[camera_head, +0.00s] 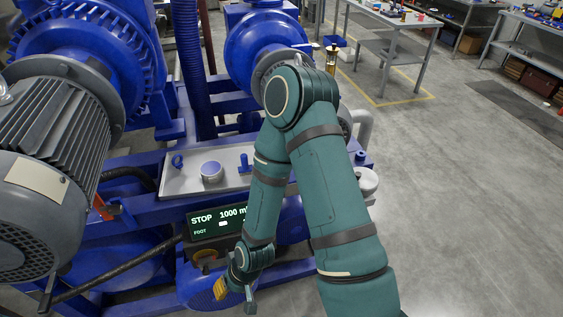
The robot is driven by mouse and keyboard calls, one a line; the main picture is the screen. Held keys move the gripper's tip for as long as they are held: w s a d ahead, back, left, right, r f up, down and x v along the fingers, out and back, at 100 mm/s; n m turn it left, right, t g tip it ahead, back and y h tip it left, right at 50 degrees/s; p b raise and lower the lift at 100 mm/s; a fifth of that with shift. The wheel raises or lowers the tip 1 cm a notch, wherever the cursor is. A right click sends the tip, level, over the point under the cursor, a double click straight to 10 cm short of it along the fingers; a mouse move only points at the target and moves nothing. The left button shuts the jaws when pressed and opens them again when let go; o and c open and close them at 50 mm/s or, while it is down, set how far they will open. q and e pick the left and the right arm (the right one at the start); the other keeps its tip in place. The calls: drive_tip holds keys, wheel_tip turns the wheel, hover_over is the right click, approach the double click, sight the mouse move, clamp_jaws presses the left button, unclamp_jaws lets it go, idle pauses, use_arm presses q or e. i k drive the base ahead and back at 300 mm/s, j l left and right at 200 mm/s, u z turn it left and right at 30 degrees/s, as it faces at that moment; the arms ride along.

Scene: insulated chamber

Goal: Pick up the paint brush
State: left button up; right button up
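I cannot pick out a paint brush with certainty. A small yellow piece (221,289) shows at the left side of my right gripper (237,292); it may be part of a brush or part of the gripper, and I cannot tell which. My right arm, green, comes in from the lower right, bends at the top and reaches down to the blue machine's front. Its gripper points down there, with one grey finger visible on the right. Whether it is open or shut is unclear. My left gripper is not in view.
A pale tray (226,181) on the blue machine holds a round blue-topped part (211,171) and small blue parts. A lit display (203,230) reads STOP. A grey motor (40,200) stands left.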

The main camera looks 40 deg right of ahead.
sight(246, 168)
drive_tip(key=l+z, duration=0.7)
drive_tip(key=i+j, duration=0.25)
drive_tip(key=i, duration=0.15)
